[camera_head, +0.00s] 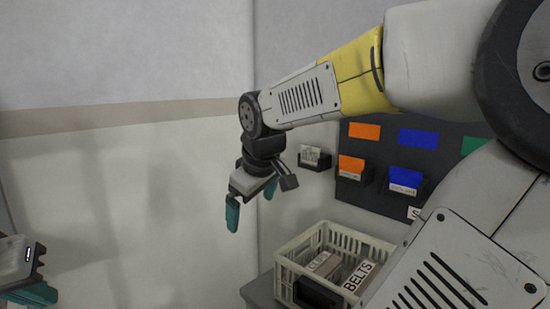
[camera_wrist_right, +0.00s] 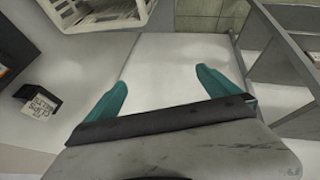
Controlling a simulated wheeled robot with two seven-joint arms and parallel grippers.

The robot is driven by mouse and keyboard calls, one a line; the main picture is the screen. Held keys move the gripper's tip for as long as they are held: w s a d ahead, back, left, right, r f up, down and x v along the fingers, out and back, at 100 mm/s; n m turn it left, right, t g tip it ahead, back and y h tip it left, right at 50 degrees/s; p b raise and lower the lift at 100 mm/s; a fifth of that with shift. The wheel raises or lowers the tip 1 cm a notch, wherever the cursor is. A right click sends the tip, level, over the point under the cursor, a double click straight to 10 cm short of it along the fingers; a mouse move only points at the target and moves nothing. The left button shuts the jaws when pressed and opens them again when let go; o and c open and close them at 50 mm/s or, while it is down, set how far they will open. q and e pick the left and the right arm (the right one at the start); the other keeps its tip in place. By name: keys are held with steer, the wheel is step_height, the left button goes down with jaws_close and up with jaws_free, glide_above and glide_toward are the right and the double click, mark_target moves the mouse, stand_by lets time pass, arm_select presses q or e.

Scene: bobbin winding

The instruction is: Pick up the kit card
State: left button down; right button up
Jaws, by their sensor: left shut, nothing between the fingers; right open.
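A small black holder on the wall holds white printed cards (camera_head: 311,153); I take these for the kit card, but the print is too small to read. What looks like the same holder shows in the right wrist view with a white printed card (camera_wrist_right: 40,106) at the left. My right gripper (camera_head: 251,203) is open and empty, pointing down, left of the holder and a little lower in the picture. In the right wrist view its teal fingers (camera_wrist_right: 162,82) are apart over a pale surface. My left gripper (camera_head: 38,293) is shut and empty at the lower left edge, partly cut off.
A dark wall board (camera_head: 445,143) carries orange, blue and green labels and bins with cards. A cream crate (camera_head: 300,247) with boxes, one marked BELTS, stands below on a grey surface (camera_head: 262,291). My right arm covers much of the right side. The pale wall at left is clear.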

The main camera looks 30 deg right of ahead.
steer(key=w+d+r+n+g+h, duration=0.1)
steer(key=w+d+r+n+h, duration=0.2)
steer(key=w+d+n+h, duration=0.95)
steer(key=n, duration=0.3)
glide_toward(310, 149)
steer(key=w+d, duration=0.2)
steer(key=d, duration=0.1)
steer(key=shift+g, duration=0.5)
steer(key=x, duration=0.3)
steer(key=f+x, duration=0.1)
steer(key=x, duration=0.3)
steer(key=shift+s+f, duration=0.1)
steer(key=shift+s, duration=0.05)
steer(key=shift+a, duration=0.1)
steer(key=c, duration=1.3)
